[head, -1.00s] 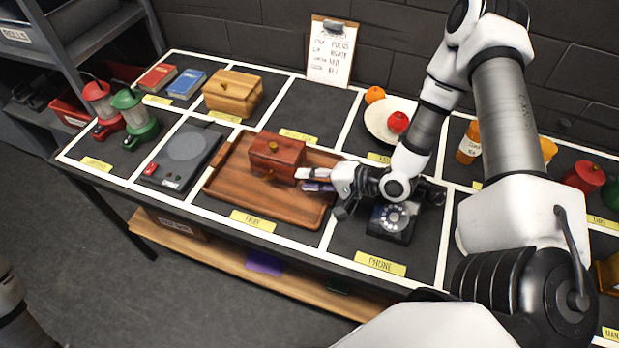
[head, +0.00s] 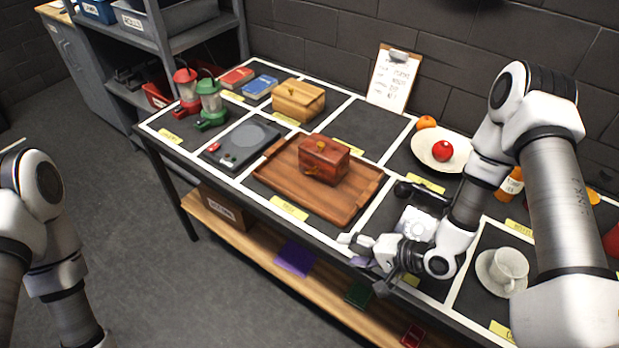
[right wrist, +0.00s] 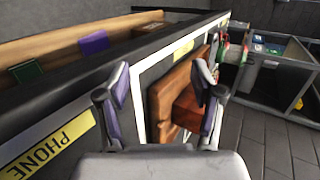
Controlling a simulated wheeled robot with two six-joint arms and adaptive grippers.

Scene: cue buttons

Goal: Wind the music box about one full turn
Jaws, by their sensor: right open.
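A red-brown wooden box (head: 324,160) with a small yellow knob on its lid and a brass-coloured piece on its front side sits on a wooden tray (head: 350,205). I take it to be the music box. It also shows in the right wrist view (right wrist: 187,105), partly hidden by a finger. My right gripper (head: 362,264) is open and empty by the table's front edge, to the lower right of the tray and apart from the box. Its two fingers (right wrist: 162,85) frame the tray side in the right wrist view. My left arm shows at the left; its gripper is out of view.
A black telephone (head: 416,222) is partly behind my right arm. A lighter wooden box (head: 298,100), lanterns (head: 211,100) and a flat grey device (head: 241,146) stand left of or behind the tray. A white plate (head: 425,152) with fruit and a cup (head: 510,266) are at right.

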